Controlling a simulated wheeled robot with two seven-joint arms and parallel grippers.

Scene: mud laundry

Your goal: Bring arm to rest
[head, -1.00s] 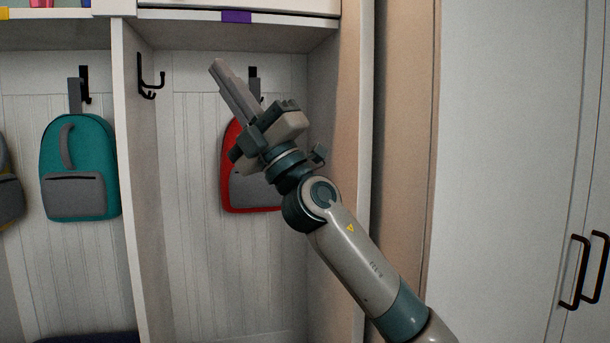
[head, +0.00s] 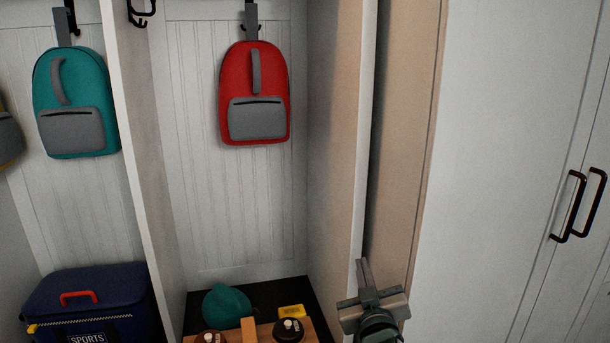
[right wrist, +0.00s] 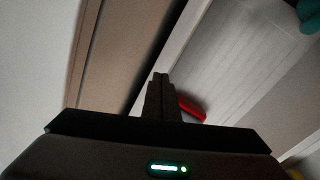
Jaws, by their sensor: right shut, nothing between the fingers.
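My right gripper (head: 364,272) is low in the head view, right of the cubby's dividing wall, with its fingers pointing up and away. Its fingers are together and empty; they also show in the right wrist view (right wrist: 160,88). The red backpack (head: 254,95) hangs by its strap from a hook in the right cubby, well apart from the gripper. A red piece, likely that backpack, shows past the fingers in the right wrist view (right wrist: 191,108). My left gripper is in no view.
A teal backpack (head: 76,103) hangs in the left cubby above a dark blue sports bag (head: 95,290). A wooden crate (head: 248,328), dark bottle tops, a teal item (head: 227,305) and a yellow box (head: 291,311) sit low. A white cabinet with dark handles (head: 568,205) stands right.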

